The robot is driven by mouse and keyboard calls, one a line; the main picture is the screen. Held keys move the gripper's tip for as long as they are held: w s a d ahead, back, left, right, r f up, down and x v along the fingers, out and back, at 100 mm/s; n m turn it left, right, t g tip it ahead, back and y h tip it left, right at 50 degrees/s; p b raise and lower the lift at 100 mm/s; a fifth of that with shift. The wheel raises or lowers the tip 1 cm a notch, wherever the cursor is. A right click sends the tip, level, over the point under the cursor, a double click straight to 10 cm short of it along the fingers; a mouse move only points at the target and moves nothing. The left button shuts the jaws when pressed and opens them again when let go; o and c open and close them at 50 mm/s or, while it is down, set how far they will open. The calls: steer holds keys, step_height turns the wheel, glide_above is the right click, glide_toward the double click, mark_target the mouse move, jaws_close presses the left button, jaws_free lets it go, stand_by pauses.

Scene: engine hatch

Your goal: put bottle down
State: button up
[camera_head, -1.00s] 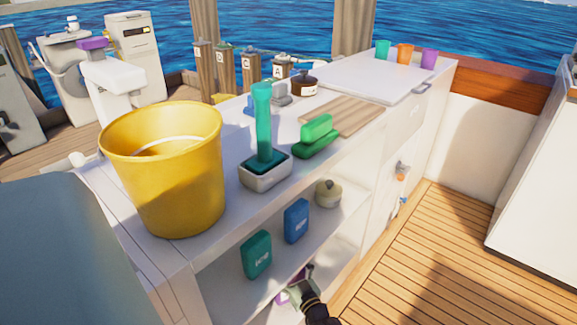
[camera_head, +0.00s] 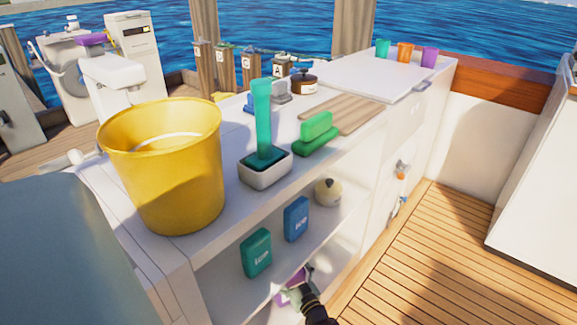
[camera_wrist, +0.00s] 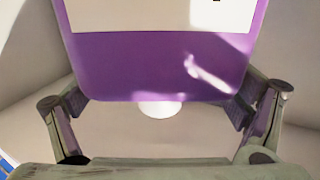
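A purple bottle (camera_wrist: 150,65) with a pale label and a white round part at its lower end fills the upper middle of the wrist view. My gripper (camera_wrist: 157,104) has a finger on each side of it, with the pads against or very near its edges, so it appears shut on the bottle. In the head view, a small purple patch of the bottle (camera_head: 290,286) shows beside my gripper (camera_head: 303,283) at the lower shelf opening of the white counter (camera_head: 180,262). Most of the bottle is hidden there, and its contact with the shelf cannot be seen.
The shelf above holds a green box (camera_head: 256,253), a blue box (camera_head: 296,220) and a round cream object (camera_head: 328,192). A yellow bucket (camera_head: 175,190), a brush in a holder (camera_head: 264,168) and a green scrubber (camera_head: 316,134) stand on the counter. The wooden deck (camera_head: 440,260) at right is clear.

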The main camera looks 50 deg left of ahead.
steer(key=shift+o, duration=0.5)
steer(key=shift+r, duration=0.1)
steer(key=shift+r+p, duration=0.2)
steer(key=shift+p, duration=0.15)
steer(key=v, duration=1.2)
